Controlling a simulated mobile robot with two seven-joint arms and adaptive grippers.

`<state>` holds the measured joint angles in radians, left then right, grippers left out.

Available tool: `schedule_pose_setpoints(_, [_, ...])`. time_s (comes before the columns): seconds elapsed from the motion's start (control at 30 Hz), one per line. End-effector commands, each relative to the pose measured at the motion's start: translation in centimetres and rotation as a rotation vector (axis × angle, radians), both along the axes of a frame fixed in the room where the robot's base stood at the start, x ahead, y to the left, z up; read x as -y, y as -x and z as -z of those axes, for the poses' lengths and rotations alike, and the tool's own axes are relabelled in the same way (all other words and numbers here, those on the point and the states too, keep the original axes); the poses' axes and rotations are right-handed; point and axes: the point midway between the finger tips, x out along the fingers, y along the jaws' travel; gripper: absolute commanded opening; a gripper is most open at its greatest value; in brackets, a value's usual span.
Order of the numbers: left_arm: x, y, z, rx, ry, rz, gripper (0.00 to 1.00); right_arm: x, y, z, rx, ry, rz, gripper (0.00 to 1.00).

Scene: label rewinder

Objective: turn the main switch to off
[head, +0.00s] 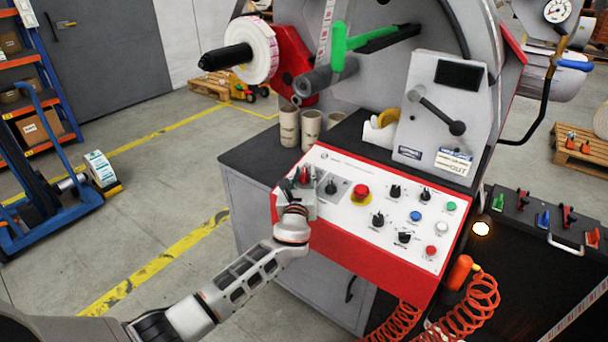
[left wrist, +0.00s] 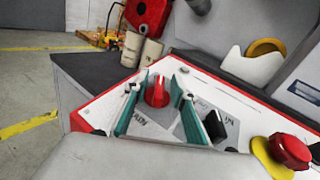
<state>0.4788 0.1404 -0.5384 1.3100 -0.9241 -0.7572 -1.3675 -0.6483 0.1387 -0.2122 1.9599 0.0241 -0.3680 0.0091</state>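The main switch, a red rotary knob (head: 304,175) on a grey plate, sits at the left end of the red-edged control panel (head: 345,158). My left gripper (head: 299,188) is over that end of the panel and partly hides the knob. In the left wrist view the red knob (left wrist: 157,92) stands between the two teal fingers of the left gripper (left wrist: 159,84). The fingers are apart, one on each side of the knob, with a visible gap; I cannot tell whether either touches it. My right gripper is not in view.
A black selector (head: 331,187) sits just right of the knob, then a red emergency stop (head: 360,193) on yellow. More knobs and coloured buttons fill the panel's right. Cardboard cores (head: 289,126) stand behind on the dark top. Open floor lies to the left.

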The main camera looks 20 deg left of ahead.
Motion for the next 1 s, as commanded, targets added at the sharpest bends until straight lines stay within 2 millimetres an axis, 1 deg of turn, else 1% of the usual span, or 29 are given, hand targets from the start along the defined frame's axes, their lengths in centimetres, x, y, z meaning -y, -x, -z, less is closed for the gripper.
schedule_pose_setpoints(0.13, [0.1,0.3,0.0,0.000,0.000,0.001,0.26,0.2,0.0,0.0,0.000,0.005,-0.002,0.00])
schedule_pose_setpoints(0.27, [0.3,1.6,0.1,0.000,0.000,0.002,0.26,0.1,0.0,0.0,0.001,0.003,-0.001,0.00])
schedule_pose_setpoints(0.37, [0.6,3.3,0.2,-0.002,0.001,0.001,0.26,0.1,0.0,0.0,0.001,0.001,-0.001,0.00])
schedule_pose_setpoints(0.6, [1.4,8.1,0.1,-0.001,0.001,0.001,0.26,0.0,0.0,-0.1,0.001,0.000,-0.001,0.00])
schedule_pose_setpoints(0.7, [1.7,9.7,0.1,-0.002,0.001,0.001,0.26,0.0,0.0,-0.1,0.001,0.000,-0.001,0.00])
schedule_pose_setpoints(0.83, [2.0,11.1,0.0,-0.001,0.000,0.001,0.26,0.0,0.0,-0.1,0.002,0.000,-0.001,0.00])
schedule_pose_setpoints(1.0, [2.1,11.8,0.0,0.000,0.000,0.000,0.26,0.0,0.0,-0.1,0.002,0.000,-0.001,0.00])
